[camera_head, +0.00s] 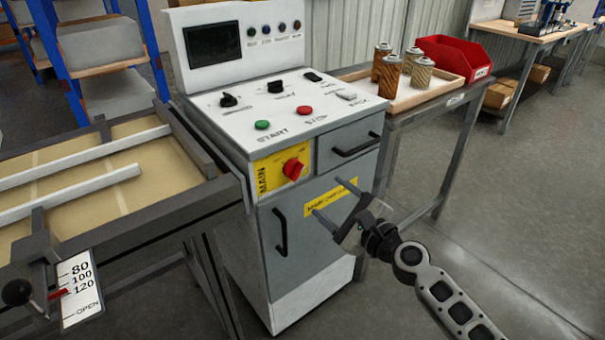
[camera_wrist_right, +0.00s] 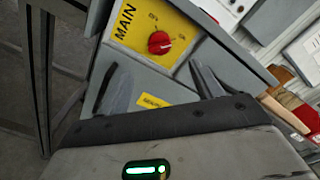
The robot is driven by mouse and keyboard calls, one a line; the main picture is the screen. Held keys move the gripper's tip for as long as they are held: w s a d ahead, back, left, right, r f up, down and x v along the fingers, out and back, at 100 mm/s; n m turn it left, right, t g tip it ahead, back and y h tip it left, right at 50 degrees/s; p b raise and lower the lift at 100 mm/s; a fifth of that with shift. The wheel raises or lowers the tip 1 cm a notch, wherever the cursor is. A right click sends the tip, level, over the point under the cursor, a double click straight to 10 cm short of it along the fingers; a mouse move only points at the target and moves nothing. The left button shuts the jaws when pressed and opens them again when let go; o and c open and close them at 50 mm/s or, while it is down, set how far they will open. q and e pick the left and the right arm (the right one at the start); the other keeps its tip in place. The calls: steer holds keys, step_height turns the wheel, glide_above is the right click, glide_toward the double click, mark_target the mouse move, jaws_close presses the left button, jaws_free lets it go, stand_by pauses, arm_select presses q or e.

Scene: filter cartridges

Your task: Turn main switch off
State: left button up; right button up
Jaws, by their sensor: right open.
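The main switch is a red rotary knob (camera_head: 292,168) on a yellow plate marked MAIN (camera_head: 269,176), on the front of the grey and white control cabinet (camera_head: 285,110). The knob also shows in the right wrist view (camera_wrist_right: 159,42), above and between the fingers, clear of both. My right gripper (camera_head: 330,199) is open and empty, in front of the cabinet door, below and to the right of the knob. It also shows in the right wrist view (camera_wrist_right: 160,85). My left gripper is not in view.
A drawer handle (camera_head: 357,145) and a door handle (camera_head: 280,232) stick out from the cabinet front. Green (camera_head: 262,125) and red (camera_head: 305,110) buttons sit on its top panel. A side table (camera_head: 450,97) with cartridges and a red bin (camera_head: 455,57) stands right. Floor at right front is clear.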

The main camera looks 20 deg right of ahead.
mark_target(299, 174)
steer(key=b+x, duration=0.1)
steer(key=x, duration=0.9)
steer(key=shift+w+a, duration=0.15)
steer(key=shift+w, duration=0.15)
steer(key=shift+f, duration=0.1)
steer(key=c, duration=1)
